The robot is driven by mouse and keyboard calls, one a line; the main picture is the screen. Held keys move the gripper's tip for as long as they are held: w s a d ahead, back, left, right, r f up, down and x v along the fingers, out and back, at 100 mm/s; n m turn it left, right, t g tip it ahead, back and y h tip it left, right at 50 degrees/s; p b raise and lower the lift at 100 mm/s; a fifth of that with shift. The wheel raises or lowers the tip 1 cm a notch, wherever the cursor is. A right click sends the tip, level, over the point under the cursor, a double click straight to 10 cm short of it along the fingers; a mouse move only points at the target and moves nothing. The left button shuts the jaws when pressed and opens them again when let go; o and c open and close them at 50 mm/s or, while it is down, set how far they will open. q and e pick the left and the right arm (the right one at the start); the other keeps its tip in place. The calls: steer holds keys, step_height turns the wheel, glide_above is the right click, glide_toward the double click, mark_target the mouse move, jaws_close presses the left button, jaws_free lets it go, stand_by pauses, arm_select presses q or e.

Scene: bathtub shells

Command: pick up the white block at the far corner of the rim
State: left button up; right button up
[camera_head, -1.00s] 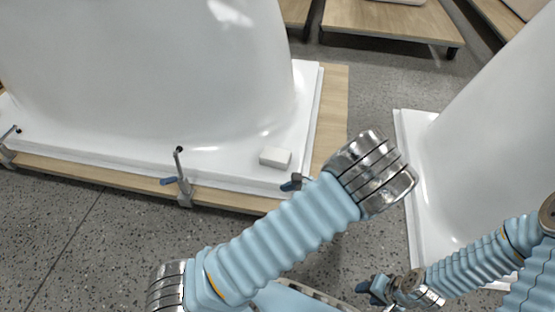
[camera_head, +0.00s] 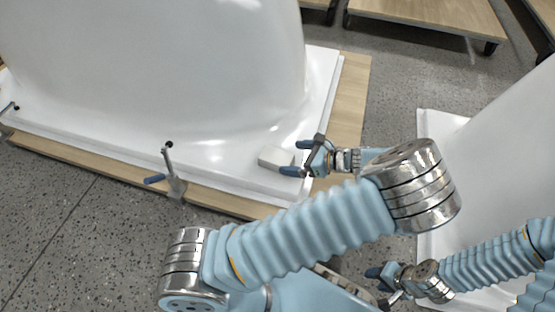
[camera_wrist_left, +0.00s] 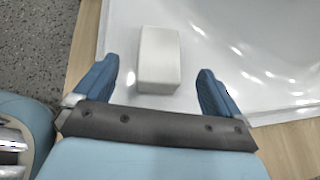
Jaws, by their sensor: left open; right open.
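The white block (camera_head: 275,157) lies on the white rim of the bathtub shell (camera_head: 85,142), near the rim's right corner. It also shows in the left wrist view (camera_wrist_left: 159,59). My left gripper (camera_head: 298,158) is open, its blue fingertips just right of the block in the head view. In the left wrist view the left gripper (camera_wrist_left: 157,90) has a finger on either side of the block's near end, with gaps and nothing held. My right gripper (camera_head: 378,285) is open and empty at the lower right, over the floor, well away from the block.
The shell stands on a wooden pallet (camera_head: 352,85). Clamps (camera_head: 172,172) grip the rim's front edge. Another white shell (camera_head: 490,150) stands at the right. Grey speckled floor (camera_head: 70,225) is open in front, and another pallet (camera_head: 440,20) is at the back.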

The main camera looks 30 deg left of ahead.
mark_target(276, 156)
arm_select(q)
steer(key=shift+x, duration=1.05)
steer(key=b+x, duration=0.1)
steer(key=x, duration=0.3)
steer(key=shift+a+f+b, duration=0.15)
steer(key=shift+a+b, duration=0.15)
steer(key=shift+b, duration=0.1)
steer(key=shift+a+f, duration=0.1)
steer(key=shift+a, duration=0.25)
steer(key=shift+c, duration=0.2)
steer(key=c, duration=1)
steer(key=shift+c, duration=0.2)
